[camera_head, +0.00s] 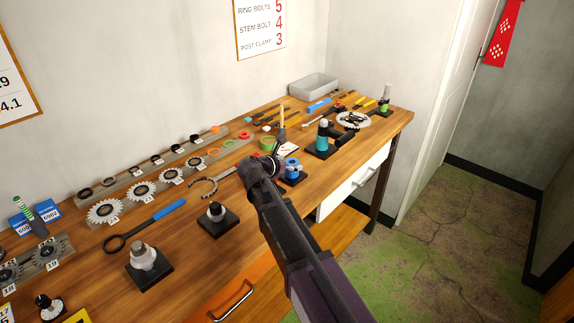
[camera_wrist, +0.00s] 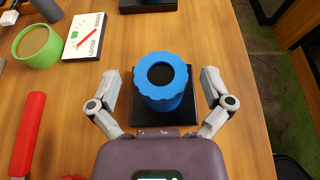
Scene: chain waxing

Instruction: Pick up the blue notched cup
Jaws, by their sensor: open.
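The blue notched cup (camera_wrist: 161,84) stands upright on a square black base (camera_wrist: 142,112) in the wrist view. Its rim is scalloped and its top has a round dark opening. My gripper (camera_wrist: 162,88) is open, with one finger to the left of the cup and one to the right. Both fingers appear apart from it, with a gap on each side. In the head view the cup (camera_head: 292,165) is partly hidden behind my arm, near the front edge of the workbench, and my gripper (camera_head: 270,160) is mostly hidden there.
A green round container (camera_wrist: 37,46), a white card (camera_wrist: 84,36) and a red handle (camera_wrist: 27,135) lie left of the cup. Another black base (camera_wrist: 147,5) is beyond it. The bench edge (camera_wrist: 243,60) is close on the right. Gears and tools cover the wooden bench (camera_head: 180,236).

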